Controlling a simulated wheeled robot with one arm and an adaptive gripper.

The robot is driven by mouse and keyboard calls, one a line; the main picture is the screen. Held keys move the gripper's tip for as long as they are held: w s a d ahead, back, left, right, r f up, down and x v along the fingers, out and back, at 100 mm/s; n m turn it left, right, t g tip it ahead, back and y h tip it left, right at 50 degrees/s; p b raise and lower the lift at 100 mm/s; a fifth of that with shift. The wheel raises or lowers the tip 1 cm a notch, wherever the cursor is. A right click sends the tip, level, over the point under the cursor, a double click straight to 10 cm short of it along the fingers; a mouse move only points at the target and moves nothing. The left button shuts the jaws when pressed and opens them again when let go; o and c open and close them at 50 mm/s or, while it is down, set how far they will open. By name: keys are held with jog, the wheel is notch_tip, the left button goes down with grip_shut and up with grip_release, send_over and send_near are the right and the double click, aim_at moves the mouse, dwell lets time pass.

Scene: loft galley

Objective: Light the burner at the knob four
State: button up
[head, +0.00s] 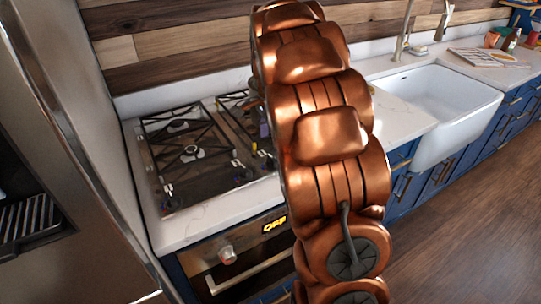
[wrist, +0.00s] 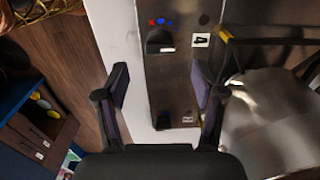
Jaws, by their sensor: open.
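A dark knob (wrist: 160,41) sits on the metal control strip of the cooktop, beside a white tag (wrist: 201,40) reading 4. Small red and blue marks lie just above it. My gripper (wrist: 159,78) is open, with its two dark fingers apart and nothing between them. In the wrist view, the knob lies above the fingertips, between their lines. A second dark knob (wrist: 162,121) with a small tag lies lower on the strip, between the fingers. In the head view, the cooktop (head: 190,150) shows its left burners. My copper arm hides its right part and most of my gripper.
A shiny metal surface (wrist: 270,110) and dark grate bars (wrist: 285,41) lie right of the strip. The white counter edge (wrist: 113,30) runs to its left. An oven (head: 240,270) with an OFF display is below the cooktop. A white sink (head: 440,105) is right of my arm.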

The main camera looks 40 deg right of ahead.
aim_at(270, 158)
jog(key=shift+f+p, duration=0.85)
jog(key=shift+f, duration=2.55)
jog(key=c, duration=1.1)
